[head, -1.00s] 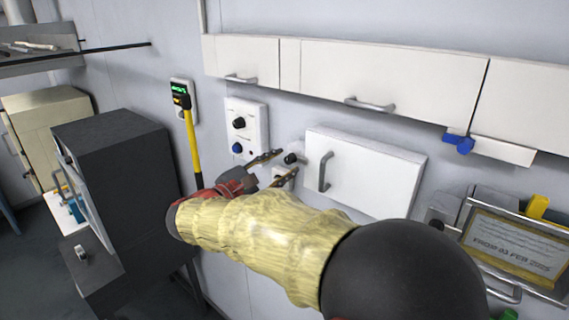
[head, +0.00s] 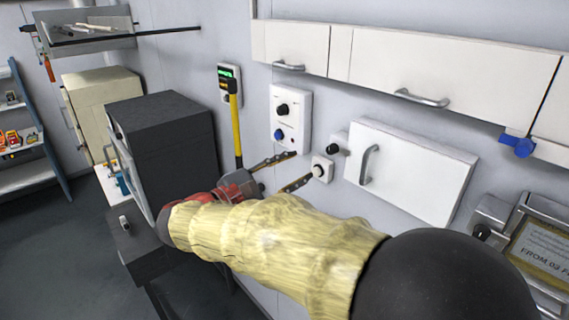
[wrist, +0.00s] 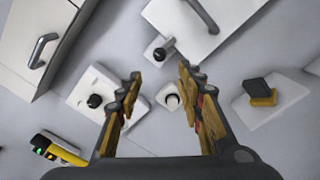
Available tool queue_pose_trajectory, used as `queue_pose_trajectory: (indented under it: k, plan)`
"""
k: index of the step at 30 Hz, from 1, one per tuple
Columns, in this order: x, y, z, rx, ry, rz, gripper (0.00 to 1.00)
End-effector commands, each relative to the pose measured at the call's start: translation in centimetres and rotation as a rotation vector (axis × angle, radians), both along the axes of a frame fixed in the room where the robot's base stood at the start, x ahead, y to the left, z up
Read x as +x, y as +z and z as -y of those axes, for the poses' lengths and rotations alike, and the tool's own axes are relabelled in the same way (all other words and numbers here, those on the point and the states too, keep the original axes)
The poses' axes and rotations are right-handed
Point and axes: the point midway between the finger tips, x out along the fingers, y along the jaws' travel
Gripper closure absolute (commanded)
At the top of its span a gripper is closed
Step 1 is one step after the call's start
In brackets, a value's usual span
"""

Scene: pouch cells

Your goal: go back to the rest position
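My gripper (head: 290,173) is held out at the end of my sleeved arm, in front of the wall. Its two fingers are spread with a clear gap and nothing between them. In the wrist view the open fingers (wrist: 160,95) point toward the wall, with a small white knob box (wrist: 170,97) showing in the gap. The same knob box (head: 322,168) is just right of the fingertips in the head view. I cannot tell whether a finger touches it.
A white panel (head: 290,118) with black and blue knobs is on the wall, and a white wall cabinet (head: 415,175) is at right. A dark oven-like box (head: 165,135) stands left of my gripper. Wall cupboards (head: 440,65) run above. Open floor (head: 60,250) lies at lower left.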

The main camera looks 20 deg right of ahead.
Motion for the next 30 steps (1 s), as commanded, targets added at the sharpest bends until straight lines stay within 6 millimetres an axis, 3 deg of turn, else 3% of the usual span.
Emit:
queue_pose_trajectory:
  k: [7,10,12,14,18,21,27,30]
  plan:
    - [0.5,-0.7,-0.2,0.032,0.021,0.014,0.62]
    - [0.4,-4.4,-0.4,0.141,0.029,-0.015,0.62]
    - [-0.6,-8.2,-0.6,0.256,0.021,-0.049,0.62]
    - [-2.5,-11.6,-0.9,0.393,0.003,-0.068,0.62]
    - [-8.1,-19.2,-1.7,0.738,-0.091,-0.048,0.62]
    - [-12.1,-23.6,-3.0,0.987,-0.18,0.015,0.62]
    - [-18.8,-29.9,-6.6,1.475,-0.379,0.261,0.62]
    - [-20.9,-31.8,-7.9,1.668,-0.456,0.412,0.62]
